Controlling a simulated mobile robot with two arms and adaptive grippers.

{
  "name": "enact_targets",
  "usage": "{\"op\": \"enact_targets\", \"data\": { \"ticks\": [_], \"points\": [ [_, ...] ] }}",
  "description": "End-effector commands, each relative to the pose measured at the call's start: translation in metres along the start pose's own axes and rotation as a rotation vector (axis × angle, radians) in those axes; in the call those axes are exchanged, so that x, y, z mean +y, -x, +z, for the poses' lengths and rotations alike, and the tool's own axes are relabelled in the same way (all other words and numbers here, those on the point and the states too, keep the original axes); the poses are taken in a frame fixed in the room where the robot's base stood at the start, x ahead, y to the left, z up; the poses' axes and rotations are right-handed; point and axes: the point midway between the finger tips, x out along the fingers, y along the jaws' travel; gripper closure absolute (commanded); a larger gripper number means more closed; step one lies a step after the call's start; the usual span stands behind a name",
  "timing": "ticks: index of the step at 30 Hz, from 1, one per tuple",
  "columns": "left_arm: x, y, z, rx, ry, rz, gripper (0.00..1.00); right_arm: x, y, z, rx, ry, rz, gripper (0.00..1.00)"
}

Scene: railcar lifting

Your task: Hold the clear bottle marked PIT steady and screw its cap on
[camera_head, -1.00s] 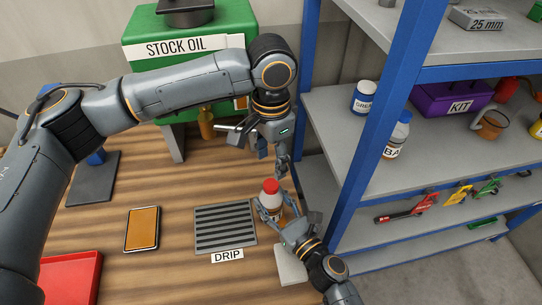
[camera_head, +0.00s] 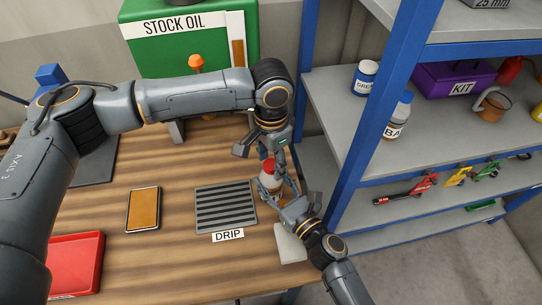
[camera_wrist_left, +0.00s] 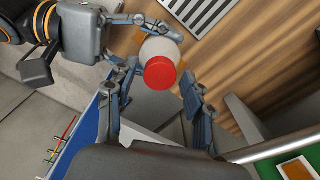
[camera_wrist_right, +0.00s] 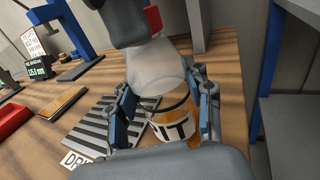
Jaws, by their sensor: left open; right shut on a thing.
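The clear bottle (camera_head: 270,181) stands upright with amber liquid inside; part of its PIT label (camera_wrist_right: 176,131) shows in the right wrist view. A red cap (camera_wrist_left: 160,73) sits at its top; how far it is screwed on cannot be told. My right gripper (camera_head: 268,189) is shut on the bottle's body, one finger on each side (camera_wrist_right: 165,105). My left gripper (camera_head: 270,155) is open just above, pointing down, and partly hides the cap. In the left wrist view its fingers (camera_wrist_left: 160,80) are spread on either side of the cap, with no clear contact.
A drip grate (camera_head: 226,206) marked DRIP lies left of the bottle, with an amber pad (camera_head: 143,209) and red tray (camera_head: 75,265) further left. The green stock oil tank (camera_head: 185,50) stands behind. A blue-posted shelf (camera_head: 375,120) rises close on the right.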

Motion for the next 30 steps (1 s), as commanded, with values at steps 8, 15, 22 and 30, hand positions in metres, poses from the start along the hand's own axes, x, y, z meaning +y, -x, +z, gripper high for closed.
{"op": "enact_targets", "data": {
  "ticks": [8, 15, 22, 30],
  "points": [
    [0.0001, 0.0005, -0.0002, 0.0, 0.0, 0.0, 0.91, 0.0, 0.0, 0.0002, 0.0, 0.0, 0.0, 1.0],
    [0.0002, 0.0006, -0.0002, 0.001, -0.004, 0.0, 1.0, 0.0001, 0.0, 0.0001, 0.0, 0.0, 0.0, 1.0],
    [0.0001, 0.0006, -0.0002, 0.001, -0.004, 0.0, 0.42, 0.0001, 0.0, 0.0002, 0.0, 0.0, 0.0, 1.0],
    [0.0001, 0.0021, -0.0004, 0.001, -0.004, 0.0, 0.42, 0.0, 0.0, 0.0002, 0.0, 0.0, 0.0, 1.0]
  ]
}}
